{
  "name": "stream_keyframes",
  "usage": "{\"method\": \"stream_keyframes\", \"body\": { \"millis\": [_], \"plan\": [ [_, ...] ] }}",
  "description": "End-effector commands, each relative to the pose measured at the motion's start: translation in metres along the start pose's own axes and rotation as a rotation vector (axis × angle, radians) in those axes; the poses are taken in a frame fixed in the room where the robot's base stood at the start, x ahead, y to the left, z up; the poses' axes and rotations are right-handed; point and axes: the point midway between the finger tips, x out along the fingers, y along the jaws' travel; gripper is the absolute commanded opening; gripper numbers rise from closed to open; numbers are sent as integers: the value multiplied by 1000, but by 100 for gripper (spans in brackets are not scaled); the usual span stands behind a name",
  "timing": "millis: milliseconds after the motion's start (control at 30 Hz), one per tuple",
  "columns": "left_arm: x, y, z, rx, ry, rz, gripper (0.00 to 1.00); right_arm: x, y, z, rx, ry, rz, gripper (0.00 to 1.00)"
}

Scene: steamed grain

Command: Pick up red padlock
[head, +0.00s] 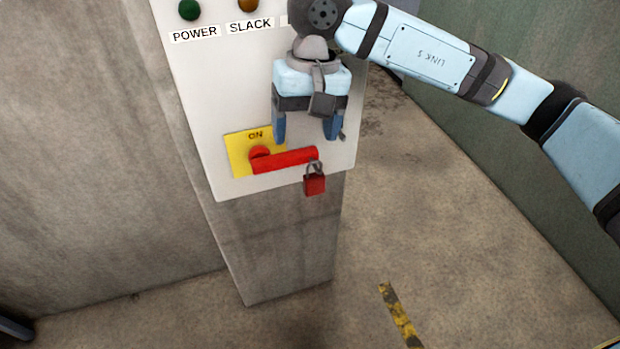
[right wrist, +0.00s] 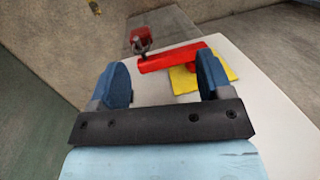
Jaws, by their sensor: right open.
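The red padlock (head: 314,184) hangs by its grey shackle at the right end of the red switch handle (head: 285,160), near the lower edge of the panel. My right gripper (head: 306,138) is open and empty, with its blue fingers pointing down just above the handle and padlock. In the right wrist view, the padlock (right wrist: 142,38) shows beyond the fingers, its shackle by the handle's end (right wrist: 172,57). The right gripper's fingers (right wrist: 165,80) stand apart there with nothing between them. My left gripper is not in view.
The white panel (head: 225,95) carries a yellow ON plate (head: 238,155), a green POWER lamp (head: 189,9) and an amber SLACK lamp (head: 248,4). It is mounted on a concrete pillar (head: 285,245). The floor (head: 430,230) right of the pillar is open, with a yellow-black stripe (head: 398,315).

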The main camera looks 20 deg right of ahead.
Motion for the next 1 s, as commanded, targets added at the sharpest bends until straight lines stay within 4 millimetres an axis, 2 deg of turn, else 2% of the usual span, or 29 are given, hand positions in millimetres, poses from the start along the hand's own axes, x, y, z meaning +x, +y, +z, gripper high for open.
{"method": "stream_keyframes", "body": {
  "millis": [133,233,600,867,1000],
  "plan": [
    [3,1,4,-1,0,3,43,-16,20,-12,-42,89,123,72],
    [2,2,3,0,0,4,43,-12,25,-15,-51,104,150,72],
    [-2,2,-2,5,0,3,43,52,35,-22,-50,101,149,72],
    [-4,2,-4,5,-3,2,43,72,36,-24,-51,102,148,72],
    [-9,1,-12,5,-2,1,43,93,36,-25,-50,99,149,72]
  ]
}}
